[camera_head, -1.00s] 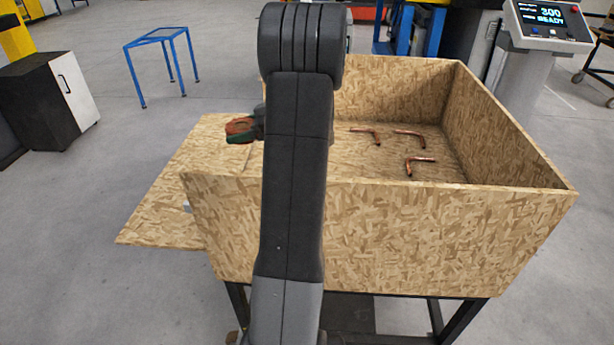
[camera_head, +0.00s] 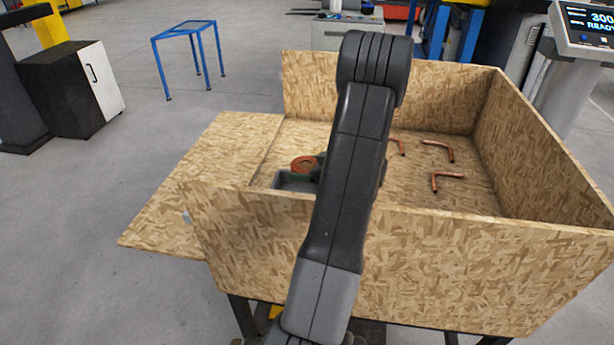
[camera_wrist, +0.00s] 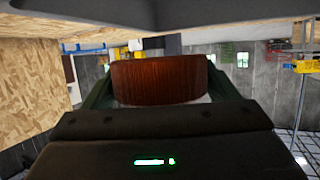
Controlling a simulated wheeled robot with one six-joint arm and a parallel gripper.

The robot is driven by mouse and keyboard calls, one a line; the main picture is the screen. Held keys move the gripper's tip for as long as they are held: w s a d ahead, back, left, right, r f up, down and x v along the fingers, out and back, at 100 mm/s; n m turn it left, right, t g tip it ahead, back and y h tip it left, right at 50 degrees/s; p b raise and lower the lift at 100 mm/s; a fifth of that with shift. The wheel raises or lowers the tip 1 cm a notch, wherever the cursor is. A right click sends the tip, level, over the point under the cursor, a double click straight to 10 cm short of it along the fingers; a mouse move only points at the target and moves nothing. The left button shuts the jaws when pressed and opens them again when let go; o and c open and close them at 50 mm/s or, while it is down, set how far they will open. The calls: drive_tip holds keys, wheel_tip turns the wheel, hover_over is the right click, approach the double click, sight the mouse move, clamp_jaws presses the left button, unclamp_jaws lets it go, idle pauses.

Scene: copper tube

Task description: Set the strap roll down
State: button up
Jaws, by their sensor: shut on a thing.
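The strap roll (camera_head: 304,163) is a reddish-brown ring, held over the left part of the open chipboard crate (camera_head: 440,262). My gripper (camera_head: 312,168) is shut on it, mostly hidden behind my arm in the head view. In the wrist view the roll (camera_wrist: 160,80) sits between the green jaws of my gripper (camera_wrist: 160,92).
Several bent copper tubes (camera_head: 447,182) lie on the crate floor right of my arm. The crate's front wall stands between my base and its floor. A flat chipboard panel (camera_head: 190,215) extends from the left side. The crate's right floor has bare room.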

drive_tip(key=shift+f, duration=1.3)
drive_tip(key=shift+f+b, duration=0.3)
drive_tip(key=shift+f, duration=0.35)
drive_tip(key=o, duration=1.2)
drive_tip(key=shift+r, duration=0.3)
drive_tip(key=v, duration=1.2)
drive_tip(key=shift+r+p, duration=0.25)
drive_tip(key=shift+p, duration=0.1)
